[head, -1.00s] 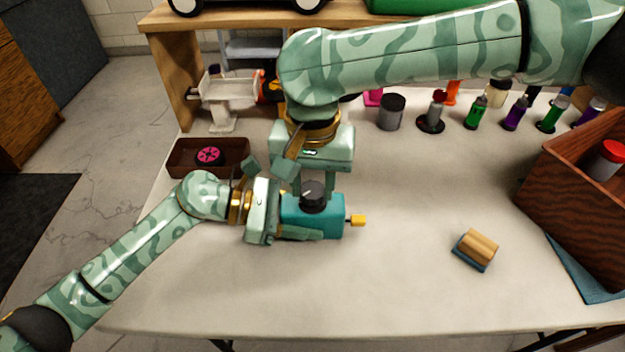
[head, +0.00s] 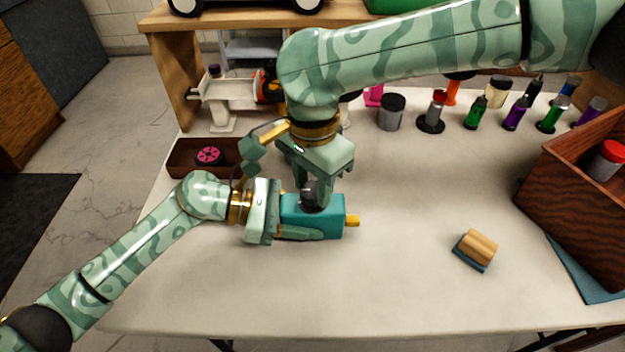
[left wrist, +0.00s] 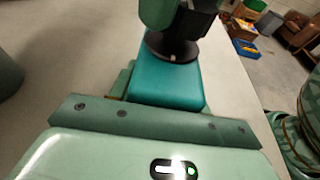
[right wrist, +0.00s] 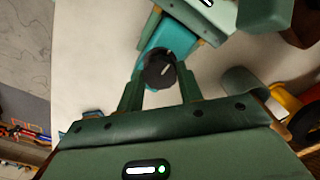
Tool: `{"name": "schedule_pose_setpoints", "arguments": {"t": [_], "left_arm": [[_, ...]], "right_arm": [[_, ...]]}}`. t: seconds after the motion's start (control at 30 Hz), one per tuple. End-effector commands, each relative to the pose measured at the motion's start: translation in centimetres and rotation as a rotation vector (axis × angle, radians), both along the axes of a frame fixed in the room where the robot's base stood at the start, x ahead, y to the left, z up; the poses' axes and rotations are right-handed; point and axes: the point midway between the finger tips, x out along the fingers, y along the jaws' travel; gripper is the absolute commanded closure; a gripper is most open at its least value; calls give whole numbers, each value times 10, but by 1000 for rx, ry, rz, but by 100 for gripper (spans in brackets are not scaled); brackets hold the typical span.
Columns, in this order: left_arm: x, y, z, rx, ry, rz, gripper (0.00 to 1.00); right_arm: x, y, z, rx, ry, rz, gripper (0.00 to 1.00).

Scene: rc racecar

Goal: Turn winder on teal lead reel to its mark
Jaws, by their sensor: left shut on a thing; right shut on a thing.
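The teal lead reel (head: 322,222) is a box lying on the table with a yellow tip (head: 352,221) at its right end. My left gripper (head: 285,219) is shut on the reel from the left; the reel also shows in the left wrist view (left wrist: 170,84). The winder is a black knob (head: 308,197) on top of the reel, with a pale pointer line visible in the right wrist view (right wrist: 159,70). My right gripper (right wrist: 160,84) is shut on the winder from above and partly hides it in the head view. I cannot make out the mark.
A brown tray with a pink wheel (head: 208,155) lies behind my left arm. A wooden block brush (head: 476,250) lies to the right. A wooden box (head: 580,195) stands at the right edge. Several bottles and jars (head: 391,112) line the back. The front table is clear.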

Motion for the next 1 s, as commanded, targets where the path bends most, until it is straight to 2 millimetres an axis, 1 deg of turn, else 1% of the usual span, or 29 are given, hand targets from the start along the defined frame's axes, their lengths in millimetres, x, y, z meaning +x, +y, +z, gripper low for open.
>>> {"name": "schedule_pose_setpoints", "arguments": {"t": [0.47,0.5,0.53,0.57,0.87,0.97,1.0], "left_arm": [[-1,0,-1,1,3,-2,73],[-1,0,-1,1,3,-2,73],[-1,0,-1,1,3,-2,73],[-1,0,-1,1,3,-2,73],[-1,0,-1,1,3,-1,73],[-1,0,-1,1,2,0,73],[-1,0,-1,1,2,0,73]], "right_arm": [[1,0,1,0,-3,-16,87],[1,0,1,0,-3,-16,56],[1,0,0,0,-3,-16,47],[1,0,0,0,-3,-16,41],[1,0,2,0,-1,-14,41],[1,0,12,1,-2,-15,41],[1,0,19,1,-4,-15,41]]}}
